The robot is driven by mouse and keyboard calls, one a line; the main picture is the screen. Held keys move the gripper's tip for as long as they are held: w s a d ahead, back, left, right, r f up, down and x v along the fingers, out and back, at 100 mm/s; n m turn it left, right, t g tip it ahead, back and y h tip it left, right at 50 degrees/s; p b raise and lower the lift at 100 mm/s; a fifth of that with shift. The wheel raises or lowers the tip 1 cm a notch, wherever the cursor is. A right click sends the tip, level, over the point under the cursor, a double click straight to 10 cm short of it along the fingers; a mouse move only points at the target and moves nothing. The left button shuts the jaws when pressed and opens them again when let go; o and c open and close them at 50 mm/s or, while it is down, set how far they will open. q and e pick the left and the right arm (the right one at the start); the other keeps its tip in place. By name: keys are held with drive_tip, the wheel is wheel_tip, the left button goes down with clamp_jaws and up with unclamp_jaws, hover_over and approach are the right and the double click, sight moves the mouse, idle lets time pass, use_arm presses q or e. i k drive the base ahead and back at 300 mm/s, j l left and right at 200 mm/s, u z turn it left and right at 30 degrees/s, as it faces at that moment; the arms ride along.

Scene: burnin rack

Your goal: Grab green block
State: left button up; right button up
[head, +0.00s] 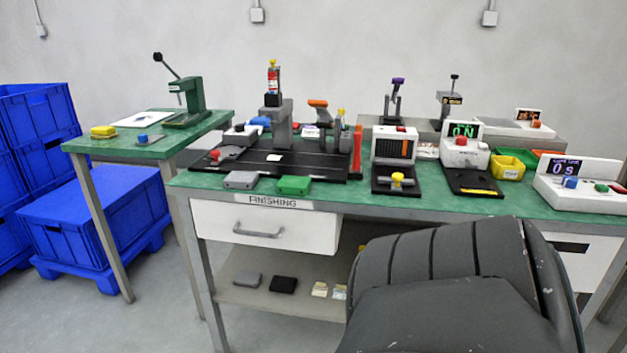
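A green block (293,185) lies flat on the green tabletop (345,195) near its front edge, just in front of a black fixture plate. A grey block of similar shape (240,180) lies to its left, with a small gap between them. Neither of my grippers shows in the head view. A large dark grey form fills the lower right of the view and hides part of the bench front and lower shelf.
A black fixture plate (225,166) with clamps stands behind the blocks. A device with a yellow knob (397,180) stands to the right. A drawer (318,229) labelled FINISHING is below. Blue crates (95,220) and a side table (90,146) are left.

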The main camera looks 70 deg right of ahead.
sight(291, 185)
drive_tip(key=z, duration=2.25)
drive_tip(key=k+j+z, duration=0.1)
drive_tip(key=j+z, duration=0.25)
drive_tip(key=k+j+z, duration=0.1)
drive_tip(key=j+z, duration=0.15)
drive_tip(key=z, duration=0.15)
drive_tip(key=k+j+z, duration=0.15)
drive_tip(key=j+z, duration=0.2)
